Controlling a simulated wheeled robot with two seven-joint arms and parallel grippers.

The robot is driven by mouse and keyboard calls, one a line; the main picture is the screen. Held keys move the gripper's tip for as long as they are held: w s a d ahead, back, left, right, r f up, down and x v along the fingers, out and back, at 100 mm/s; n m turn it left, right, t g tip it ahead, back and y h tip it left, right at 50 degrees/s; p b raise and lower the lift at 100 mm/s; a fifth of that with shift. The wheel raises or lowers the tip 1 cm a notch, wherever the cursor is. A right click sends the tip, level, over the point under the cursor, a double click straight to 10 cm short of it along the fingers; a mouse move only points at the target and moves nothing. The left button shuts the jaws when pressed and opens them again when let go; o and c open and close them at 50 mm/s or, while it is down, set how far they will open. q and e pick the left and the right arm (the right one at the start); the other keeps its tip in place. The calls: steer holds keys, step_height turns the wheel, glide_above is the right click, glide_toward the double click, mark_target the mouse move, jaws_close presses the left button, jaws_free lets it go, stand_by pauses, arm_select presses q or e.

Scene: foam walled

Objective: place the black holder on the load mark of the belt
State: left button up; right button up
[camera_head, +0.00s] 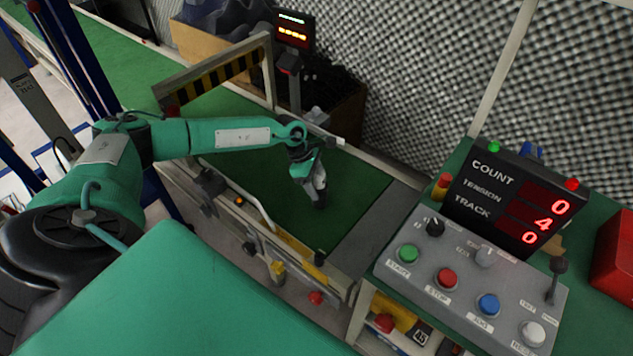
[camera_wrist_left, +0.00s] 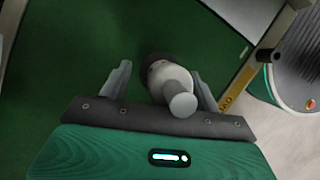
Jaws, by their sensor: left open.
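My left gripper (camera_head: 314,183) reaches down over the green belt (camera_head: 352,208). In the left wrist view, its two grey fingers (camera_wrist_left: 160,84) are open, one on each side of a small upright object. This object has a dark round part that I take for the black holder (camera_wrist_left: 152,61), with a pale grey body and a grey knob in front. In the head view, a dark part of it (camera_head: 319,203) shows just under the fingers, at the belt surface. I cannot tell whether the fingers touch it.
A control panel (camera_head: 470,285) with coloured buttons and a counter display (camera_head: 520,208) stands at the right. A striped gate (camera_head: 215,78) spans the belt behind my arm. A red box (camera_head: 615,265) is at the far right. The belt right of the gripper is clear.

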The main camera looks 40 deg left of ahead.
arm_select(q)
steer(key=p+v, duration=0.1)
steer(key=v, duration=1.1)
arm_select(e)
steer(key=d+g, duration=0.1)
steer(key=s+d+h, duration=0.1)
steer(key=d, duration=0.1)
steer(key=shift+s+r+g, duration=0.2)
steer(key=shift+g, duration=0.2)
arm_select(q)
steer(key=shift+d, duration=0.1)
arm_select(e)
steer(key=shift+a, duration=0.1)
